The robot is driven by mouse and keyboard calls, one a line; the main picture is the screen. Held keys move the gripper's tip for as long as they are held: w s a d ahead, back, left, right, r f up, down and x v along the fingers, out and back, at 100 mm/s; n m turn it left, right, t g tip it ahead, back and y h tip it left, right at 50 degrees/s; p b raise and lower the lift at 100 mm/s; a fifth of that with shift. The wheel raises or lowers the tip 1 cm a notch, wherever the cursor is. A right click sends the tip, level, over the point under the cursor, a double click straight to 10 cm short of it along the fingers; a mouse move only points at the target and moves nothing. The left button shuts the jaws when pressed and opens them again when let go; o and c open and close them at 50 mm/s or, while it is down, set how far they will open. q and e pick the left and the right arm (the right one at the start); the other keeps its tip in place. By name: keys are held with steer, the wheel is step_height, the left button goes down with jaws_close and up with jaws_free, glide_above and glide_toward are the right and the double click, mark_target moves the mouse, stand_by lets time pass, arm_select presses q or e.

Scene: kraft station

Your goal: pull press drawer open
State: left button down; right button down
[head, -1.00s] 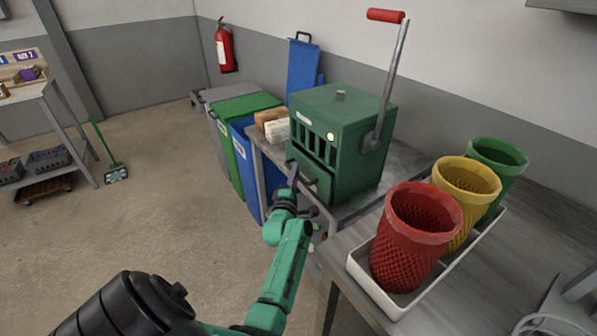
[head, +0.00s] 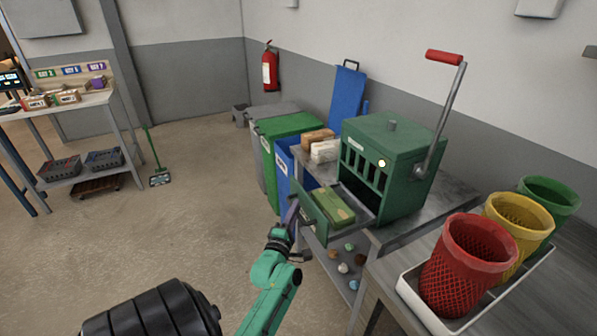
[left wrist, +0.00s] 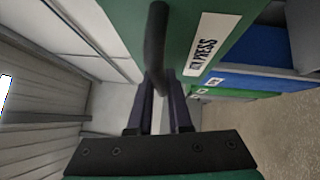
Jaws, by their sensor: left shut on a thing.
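The green press (head: 392,165) stands on a metal table, its lever with a red grip raised at its right. Its drawer (head: 309,213) is pulled out toward the front left, and a green block (head: 334,206) lies inside. My left gripper (head: 291,212) is at the drawer's front. In the left wrist view the dark bar handle (left wrist: 156,45) runs between the fingers of my left gripper (left wrist: 160,88), which is shut on it. A white label (left wrist: 213,43) reading "PRESS" is on the drawer front. My right gripper is not in view.
Red (head: 465,265), yellow (head: 517,228) and green (head: 549,204) mesh baskets stand in a white tray at the right. Green (head: 287,125) and blue bins are behind the press table. Small items lie on its lower shelf (head: 340,262). Open floor lies to the left.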

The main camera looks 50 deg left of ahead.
arm_select(q)
steer(key=shift+r, duration=0.15)
steer(key=c, duration=0.8)
jaws_free()
steer(key=shift+c, duration=0.2)
steer(key=shift+a, duration=0.1)
steer(key=shift+s+d+f, duration=0.25)
steer(key=b+v, duration=0.2)
steer(key=v, duration=1.1)
steer(key=shift+s, duration=0.45)
steer(key=shift+d, duration=0.15)
